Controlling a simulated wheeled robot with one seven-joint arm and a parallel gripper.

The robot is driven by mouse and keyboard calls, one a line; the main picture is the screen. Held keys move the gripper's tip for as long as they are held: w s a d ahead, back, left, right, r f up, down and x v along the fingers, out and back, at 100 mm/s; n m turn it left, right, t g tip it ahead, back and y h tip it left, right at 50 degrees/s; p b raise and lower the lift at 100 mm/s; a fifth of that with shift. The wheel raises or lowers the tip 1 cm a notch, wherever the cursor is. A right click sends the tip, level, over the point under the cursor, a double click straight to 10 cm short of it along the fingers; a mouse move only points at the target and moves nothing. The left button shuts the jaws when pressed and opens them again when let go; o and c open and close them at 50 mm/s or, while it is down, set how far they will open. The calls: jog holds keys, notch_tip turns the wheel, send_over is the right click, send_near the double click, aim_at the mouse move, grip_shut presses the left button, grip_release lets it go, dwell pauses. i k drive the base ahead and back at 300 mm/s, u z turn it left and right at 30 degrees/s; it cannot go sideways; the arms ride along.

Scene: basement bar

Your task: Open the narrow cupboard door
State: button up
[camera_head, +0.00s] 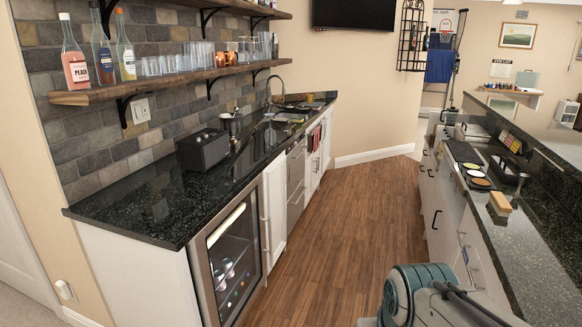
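A narrow white cupboard door (275,208) stands in the left run of cabinets, between the glass-fronted fridge (232,262) and the steel-fronted unit (296,186). It looks shut, flush with its neighbours. A thin vertical bar handle (266,222) shows near its left edge; I cannot tell whether it belongs to this door or to the fridge. More white cupboard fronts (314,162) lie farther along this run. My grey and teal arm shows at the bottom right, well apart from the door. My gripper's fingers are out of view.
A wooden floor aisle (335,215) runs clear between the two sides. The dark left counter (130,212) overhangs the cabinets and holds a black box (203,149). The right counter (535,255) has cabinets with black handles below it. Shelves hold bottles and glasses.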

aim_at(274, 176)
jog(key=i, duration=3.95)
jog(key=u, duration=0.05)
